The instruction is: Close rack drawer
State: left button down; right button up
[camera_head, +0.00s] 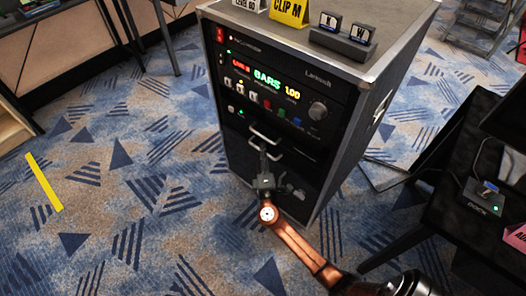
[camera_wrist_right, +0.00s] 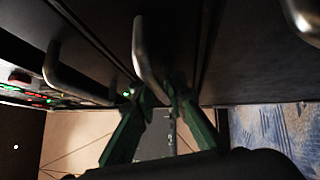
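The rack (camera_head: 232,100) stands upright in the middle of the head view, with dark drawer fronts (camera_head: 300,155) in its lower part. Two pale metal bar handles show there, an upper one (camera_head: 266,134) and one just below. How far any drawer stands out is hard to tell. My right gripper (camera_head: 264,158) is at the lower handle, its arm coming from the lower right. In the right wrist view, its two green-lit fingers (camera_wrist_right: 165,92) stand slightly apart, with a metal handle (camera_wrist_right: 147,55) at their tips. A firm grip does not show. My left gripper is out of view.
A second handle (camera_wrist_right: 65,78) is left of the fingers in the wrist view. A yellow CLIP M sign (camera_head: 288,10) and small key boxes (camera_head: 343,38) stand on the rack. A black table (camera_head: 440,205) is at right; patterned carpet (camera_head: 120,200) lies open at left.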

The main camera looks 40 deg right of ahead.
jog(key=shift+o, duration=1.1)
jog(key=shift+s+a+f, duration=0.1)
jog(key=shift+s+a, duration=0.1)
jog(key=shift+s, duration=0.05)
jog(key=v, duration=1.1)
jog(key=shift+s+a, duration=0.1)
